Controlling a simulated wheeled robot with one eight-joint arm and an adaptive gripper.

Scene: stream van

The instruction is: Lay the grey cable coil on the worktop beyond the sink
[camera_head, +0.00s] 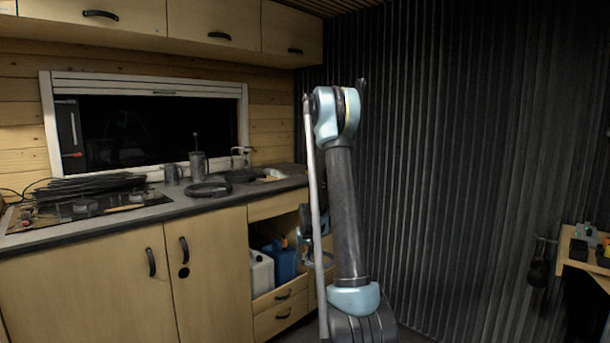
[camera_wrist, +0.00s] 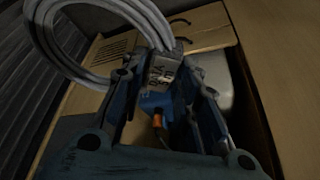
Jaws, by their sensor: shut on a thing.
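The grey cable coil (camera_wrist: 148,22) shows in the wrist view, with a printed label on its bound part. My gripper (camera_wrist: 162,76) is shut on that bound part, and the loops stick out past the fingertips. In the head view my arm hides most of the gripper in front of the open cabinet, and I cannot make out the coil clearly there. The sink (camera_head: 270,175) is set into the dark worktop (camera_head: 145,210) near its right end. The strip of worktop beyond the sink is partly hidden by my arm.
A black cable coil (camera_head: 209,189) lies left of the sink, near two dark mugs. White (camera_head: 262,272) and blue (camera_head: 281,260) canisters stand in the open cabinet. A side shelf (camera_head: 585,262) is at far right.

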